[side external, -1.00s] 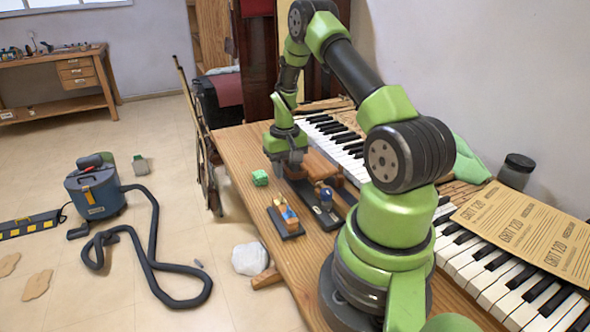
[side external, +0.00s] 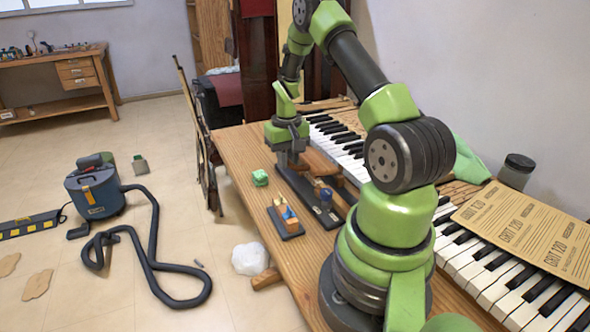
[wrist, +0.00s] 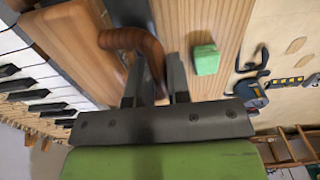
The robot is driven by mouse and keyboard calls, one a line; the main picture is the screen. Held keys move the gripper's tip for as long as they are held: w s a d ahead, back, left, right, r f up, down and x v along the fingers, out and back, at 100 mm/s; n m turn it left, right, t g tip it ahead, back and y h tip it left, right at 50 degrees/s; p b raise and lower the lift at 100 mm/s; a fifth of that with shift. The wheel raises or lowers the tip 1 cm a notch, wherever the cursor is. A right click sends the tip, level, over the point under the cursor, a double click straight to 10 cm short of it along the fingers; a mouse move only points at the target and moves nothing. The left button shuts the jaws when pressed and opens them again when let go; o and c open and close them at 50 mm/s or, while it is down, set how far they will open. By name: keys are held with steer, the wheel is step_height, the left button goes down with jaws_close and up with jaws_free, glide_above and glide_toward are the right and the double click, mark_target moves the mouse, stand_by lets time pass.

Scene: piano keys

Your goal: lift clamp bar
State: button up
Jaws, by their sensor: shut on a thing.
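A brown curved bar (wrist: 135,40), which looks like the clamp bar's handle, bends like a hook in the wrist view. My gripper (wrist: 152,80) is shut on it, with one dark finger at each side of its lower end. In the side view my gripper (side external: 291,158) points down over the far end of a long dark base (side external: 298,186) on the wooden table. The dark base also shows at the top of the wrist view (wrist: 129,10). In the side view the held part is mostly hidden behind the fingers, so its gap from the base is unclear.
A green block (side external: 260,178) stands left of the dark base. A small dark tray (side external: 286,222) with orange and blue parts lies nearer. Piano keys (side external: 343,146) run along the right side. The table's left edge is close by, with bare wood (side external: 235,160) there.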

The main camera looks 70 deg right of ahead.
steer(key=shift+r, duration=0.1)
steer(key=shift+s+d+r, duration=0.2)
steer(key=shift+r, duration=0.3)
steer(key=shift+s+d+r, duration=0.2)
steer(key=shift+r, duration=0.3)
steer(key=shift+s+d+r, duration=0.1)
steer(key=shift+s+d+r, duration=0.2)
steer(key=shift+r, duration=0.25)
steer(key=shift+s+d+r, duration=0.15)
steer(key=shift+s+r, duration=0.05)
steer(key=shift+r, duration=0.2)
steer(key=shift+s+d+r, duration=0.65)
steer(key=shift+r, duration=0.1)
steer(key=shift+d, duration=0.1)
